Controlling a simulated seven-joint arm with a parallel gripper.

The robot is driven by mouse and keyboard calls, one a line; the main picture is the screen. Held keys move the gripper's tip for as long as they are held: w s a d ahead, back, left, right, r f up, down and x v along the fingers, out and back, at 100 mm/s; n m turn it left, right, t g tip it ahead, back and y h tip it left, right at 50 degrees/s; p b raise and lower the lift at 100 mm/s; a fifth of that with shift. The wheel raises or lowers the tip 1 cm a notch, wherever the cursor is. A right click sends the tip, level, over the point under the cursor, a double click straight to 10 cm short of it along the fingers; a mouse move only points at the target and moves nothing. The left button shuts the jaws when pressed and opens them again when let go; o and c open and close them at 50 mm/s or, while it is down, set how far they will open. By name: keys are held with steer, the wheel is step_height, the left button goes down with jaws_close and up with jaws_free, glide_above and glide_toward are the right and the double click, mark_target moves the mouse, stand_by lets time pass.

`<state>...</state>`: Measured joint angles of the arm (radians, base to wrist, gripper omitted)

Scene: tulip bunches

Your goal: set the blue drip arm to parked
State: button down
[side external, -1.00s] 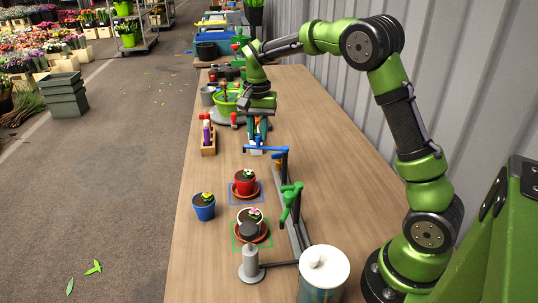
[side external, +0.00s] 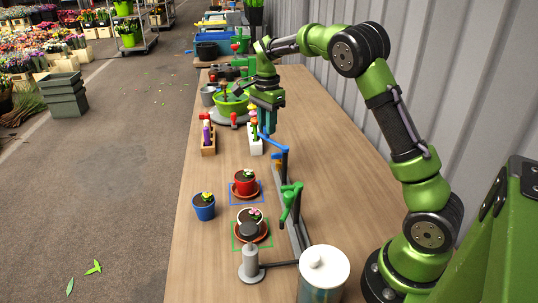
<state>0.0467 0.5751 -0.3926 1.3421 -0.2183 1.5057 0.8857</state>
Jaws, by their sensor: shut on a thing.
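The blue drip arm (side external: 274,143) is mounted on a grey post on the rail (side external: 297,232) along the right of the bench. It points toward the back left, away from the red pot (side external: 245,186). My gripper (side external: 266,128) points down at the arm's free end and is shut on it; the fingers partly hide that end. The red pot stands on a saucer inside a blue square outline (side external: 232,201). The green drip arm (side external: 291,193) is on a nearer post of the same rail.
A blue pot (side external: 204,208) stands left. Flower holders, one wooden (side external: 208,146), one white (side external: 255,146), flank my gripper's left. A lidded canister (side external: 324,272) is in front.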

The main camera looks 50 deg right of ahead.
steer(key=shift+d+r, duration=0.1)
stand_by(0.4)
steer(key=c, duration=0.9)
jaws_free()
steer(key=shift+c, duration=0.2)
step_height(320, 180, up, 17)
